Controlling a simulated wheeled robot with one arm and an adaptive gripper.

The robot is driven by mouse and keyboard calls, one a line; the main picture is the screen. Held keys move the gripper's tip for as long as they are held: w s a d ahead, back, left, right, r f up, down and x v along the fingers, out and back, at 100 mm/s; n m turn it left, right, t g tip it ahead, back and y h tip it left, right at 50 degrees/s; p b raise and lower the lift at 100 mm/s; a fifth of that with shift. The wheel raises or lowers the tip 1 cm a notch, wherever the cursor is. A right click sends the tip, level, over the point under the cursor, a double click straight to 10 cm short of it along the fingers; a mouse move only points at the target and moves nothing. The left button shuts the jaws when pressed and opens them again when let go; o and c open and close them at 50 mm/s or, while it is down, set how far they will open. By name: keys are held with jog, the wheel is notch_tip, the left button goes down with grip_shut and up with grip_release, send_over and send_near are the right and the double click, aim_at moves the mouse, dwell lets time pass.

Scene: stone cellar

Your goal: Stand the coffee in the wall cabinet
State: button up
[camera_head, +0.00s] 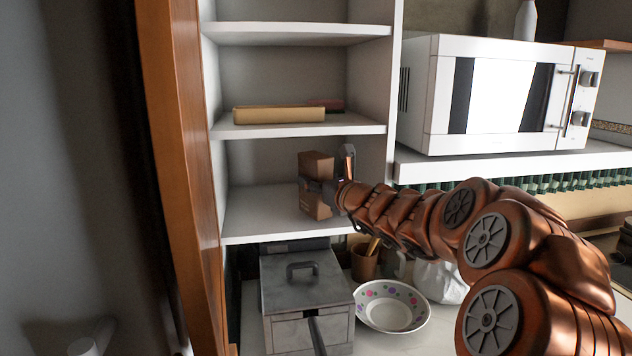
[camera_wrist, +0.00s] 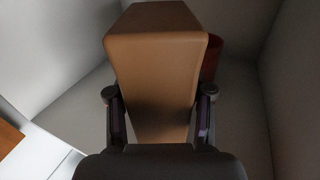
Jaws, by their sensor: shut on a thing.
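The coffee is a brown box-shaped pack (camera_head: 316,167). My gripper (camera_head: 322,185) is shut on it from the right side, inside the white wall cabinet (camera_head: 262,228). The pack is upright with a slight tilt, at the lowest visible shelf, near its front right. I cannot tell whether its base touches the shelf. In the wrist view the coffee (camera_wrist: 156,75) stands between the two fingers (camera_wrist: 160,115), which press on its sides. Its lower end is partly hidden by my gripper.
A yellowish flat box (camera_head: 278,115) and a dark red item lie on the shelf above. A red object (camera_wrist: 212,58) shows behind the coffee in the wrist view. A microwave (camera_head: 500,95) stands right of the cabinet. Below are a grey metal box (camera_head: 305,295) and a dotted bowl (camera_head: 392,306). The shelf's left part is clear.

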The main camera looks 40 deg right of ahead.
jog(key=shift+f, duration=0.2)
jog(key=shift+f, duration=0.2)
jog(key=o, duration=1.4)
jog(key=shift+c, duration=0.2)
jog(key=shift+r, duration=0.15)
jog(key=shift+s+r, duration=0.1)
jog(key=s+b, duration=0.1)
jog(key=s, duration=1.1)
jog(key=shift+a+b, duration=0.3)
